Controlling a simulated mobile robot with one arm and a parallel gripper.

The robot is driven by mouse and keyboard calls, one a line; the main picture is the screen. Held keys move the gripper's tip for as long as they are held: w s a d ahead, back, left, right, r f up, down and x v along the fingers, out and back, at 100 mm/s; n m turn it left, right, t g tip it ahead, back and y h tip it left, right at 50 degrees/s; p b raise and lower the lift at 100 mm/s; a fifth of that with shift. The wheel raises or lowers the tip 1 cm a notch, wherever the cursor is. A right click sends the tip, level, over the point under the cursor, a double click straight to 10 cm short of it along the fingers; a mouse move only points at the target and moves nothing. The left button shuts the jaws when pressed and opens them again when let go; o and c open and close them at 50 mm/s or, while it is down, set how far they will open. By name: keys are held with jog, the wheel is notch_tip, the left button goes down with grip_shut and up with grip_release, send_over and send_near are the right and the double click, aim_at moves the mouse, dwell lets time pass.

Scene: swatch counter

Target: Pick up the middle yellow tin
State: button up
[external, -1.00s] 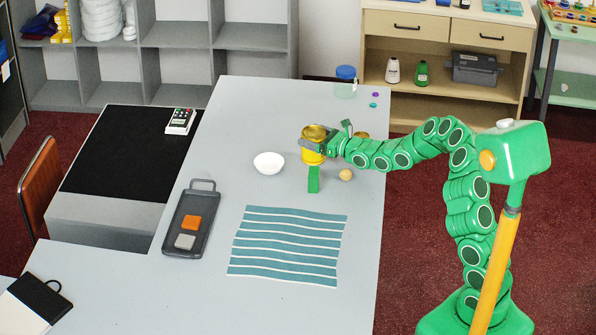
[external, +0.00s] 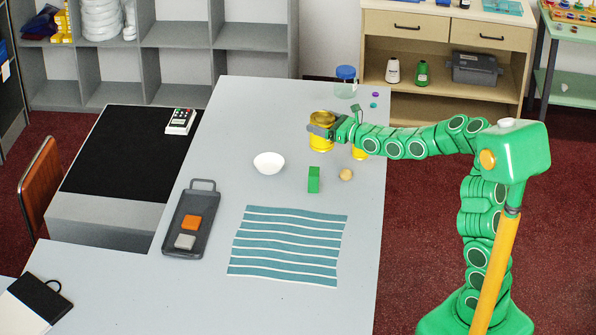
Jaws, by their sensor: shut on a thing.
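A yellow tin (external: 321,142) with a gold top is held by my gripper (external: 322,130), which is shut on it. The tin appears raised above the grey table, behind the green block (external: 313,180). A second yellow tin (external: 358,153) shows to the right, partly hidden by my arm. I see only these two yellow tins on the table; any other is hidden. The gripper covers part of the held tin's upper side.
A white bowl (external: 269,163) stands left of the green block and a small tan ball (external: 346,174) right of it. A blue-lidded jar (external: 346,82) stands behind. A dark tray (external: 180,243) and striped cloth (external: 288,246) lie in front. The table's middle left is clear.

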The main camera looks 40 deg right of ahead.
jog(key=s+r, duration=0.5)
jog(key=s, duration=0.4)
jog(key=shift+s, duration=0.3)
